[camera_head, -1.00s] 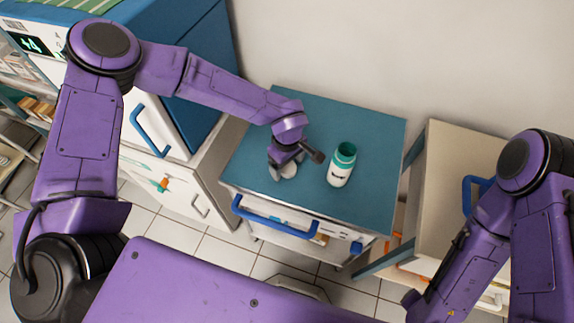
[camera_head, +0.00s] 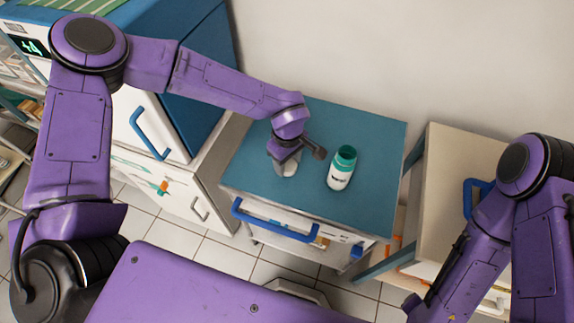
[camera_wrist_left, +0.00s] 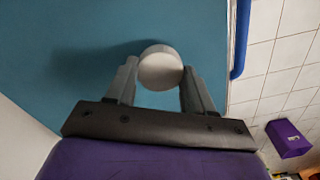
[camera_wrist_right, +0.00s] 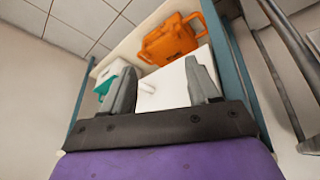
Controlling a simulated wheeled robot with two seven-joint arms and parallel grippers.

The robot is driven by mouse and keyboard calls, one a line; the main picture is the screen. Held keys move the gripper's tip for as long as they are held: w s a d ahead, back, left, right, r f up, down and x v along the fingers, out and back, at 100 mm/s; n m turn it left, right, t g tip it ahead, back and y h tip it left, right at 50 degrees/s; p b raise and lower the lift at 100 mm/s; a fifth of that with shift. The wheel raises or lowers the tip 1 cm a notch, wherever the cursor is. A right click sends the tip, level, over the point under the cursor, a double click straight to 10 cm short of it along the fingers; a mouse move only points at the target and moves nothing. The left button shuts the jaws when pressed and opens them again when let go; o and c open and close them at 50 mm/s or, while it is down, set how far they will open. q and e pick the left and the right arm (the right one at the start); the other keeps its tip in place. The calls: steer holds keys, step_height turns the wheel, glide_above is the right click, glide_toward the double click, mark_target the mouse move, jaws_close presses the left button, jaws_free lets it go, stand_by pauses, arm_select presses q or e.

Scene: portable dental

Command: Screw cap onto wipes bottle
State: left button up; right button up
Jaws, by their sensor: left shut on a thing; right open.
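The wipes bottle (camera_head: 342,168) stands upright on the blue cart top (camera_head: 368,210). It is white with a dark label and a green upper part, and no cap shows on it. My left gripper (camera_head: 287,164) is to the left of the bottle, pointing down. It is shut on the round white cap (camera_wrist_left: 160,68), which sits between the fingertips in the left wrist view.
A white cabinet with a blue handle (camera_head: 150,134) stands left of the cart. A beige cart (camera_head: 456,150) stands at the right. The right wrist view shows an orange case (camera_wrist_right: 172,40) on a shelf. The cart top right of the bottle is clear.

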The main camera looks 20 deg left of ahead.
arm_select(q)
steer(key=s+d+r+b, duration=0.2)
steer(key=s+r, duration=0.8)
steer(key=s, duration=0.4)
steer(key=shift+d, duration=0.15)
steer(key=shift+w, duration=0.2)
steer(key=w+a+m, duration=0.4)
steer(key=w+m, duration=0.2)
steer(key=w, duration=0.2)
steer(key=w+a+f+m, duration=0.1)
steer(key=w+a+m, duration=0.4)
steer(key=w, duration=0.3)
steer(key=shift+f+m, duration=0.15)
steer(key=shift+m, duration=0.45)
